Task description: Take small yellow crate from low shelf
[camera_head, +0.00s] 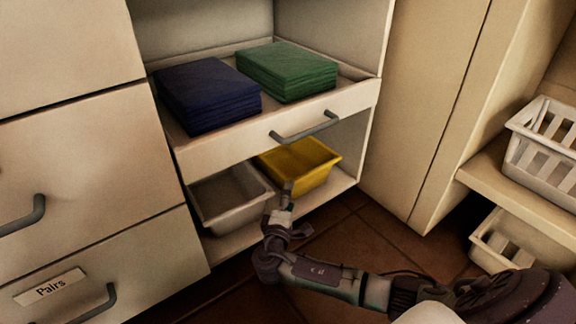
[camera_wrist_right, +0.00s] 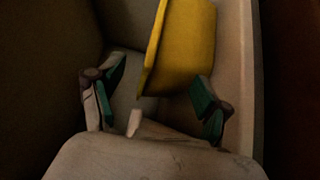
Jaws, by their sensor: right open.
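The small yellow crate (camera_head: 300,167) sits on the low shelf (camera_head: 318,201) under the drawer, to the right of a grey-white crate (camera_head: 228,197). My right gripper (camera_head: 281,200) reaches in at the front of the two crates, its hand in front of the yellow crate's near left corner. In the right wrist view the yellow crate (camera_wrist_right: 184,48) is ahead of the open fingers (camera_wrist_right: 158,98), with its rim tilted across the picture. The fingers are apart, with green pads, and nothing is between their tips. My left gripper is not in view.
A pulled-out drawer (camera_head: 296,127) with blue cloths (camera_head: 207,94) and green cloths (camera_head: 287,70) is just above the low shelf. White baskets (camera_head: 545,150) stand on shelves at right. The brown tiled floor (camera_head: 366,240) in front is clear.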

